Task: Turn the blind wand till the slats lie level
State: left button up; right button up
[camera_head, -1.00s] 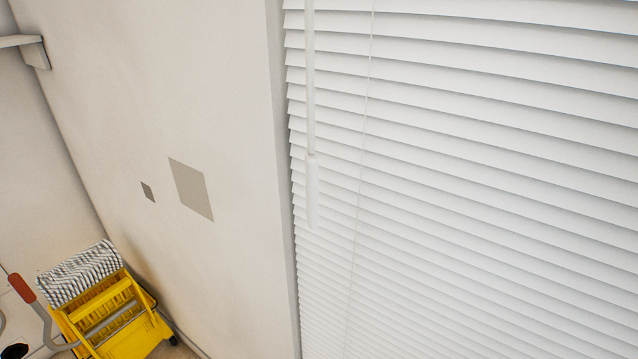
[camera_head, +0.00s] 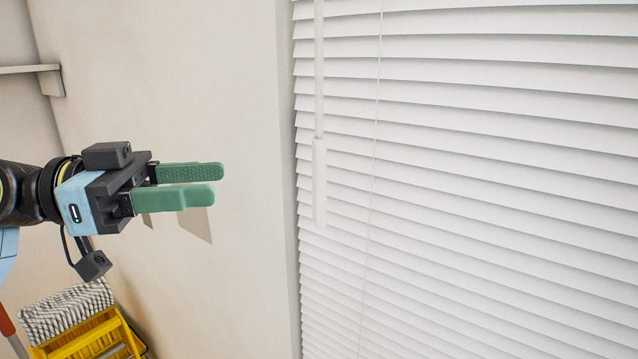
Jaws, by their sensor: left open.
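The white blind (camera_head: 480,200) fills the right half of the view. Its slats are tilted and overlap, so they look mostly closed. The blind wand (camera_head: 319,185) is a thin white rod with a thicker handle at its lower end, hanging in front of the slats near the blind's left edge. My left gripper (camera_head: 218,183) comes in from the left with two green fingers pointing right at the wand. It is open and empty, apart from the wand and left of the blind's edge. My right gripper is out of view.
A thin cord (camera_head: 375,130) hangs right of the wand. The wall's edge (camera_head: 288,200) runs just left of the blind. A yellow mop wringer (camera_head: 95,338) with a striped mop head (camera_head: 65,308) stands low at the left. A shelf (camera_head: 45,72) juts out at the upper left.

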aim_at(313, 174)
pick_arm(q)
jog(key=d, duration=0.4)
jog(key=w+d+p, duration=0.1)
jog(key=d, duration=0.3)
jog(key=d+p, duration=0.1)
jog(key=d, duration=0.3)
jog(key=shift+w+d+r, duration=0.1)
jog(key=shift+w+r, duration=0.1)
jog(key=shift+w, duration=0.05)
jog(key=shift+w+d, duration=0.1)
jog(key=shift+d, duration=0.4)
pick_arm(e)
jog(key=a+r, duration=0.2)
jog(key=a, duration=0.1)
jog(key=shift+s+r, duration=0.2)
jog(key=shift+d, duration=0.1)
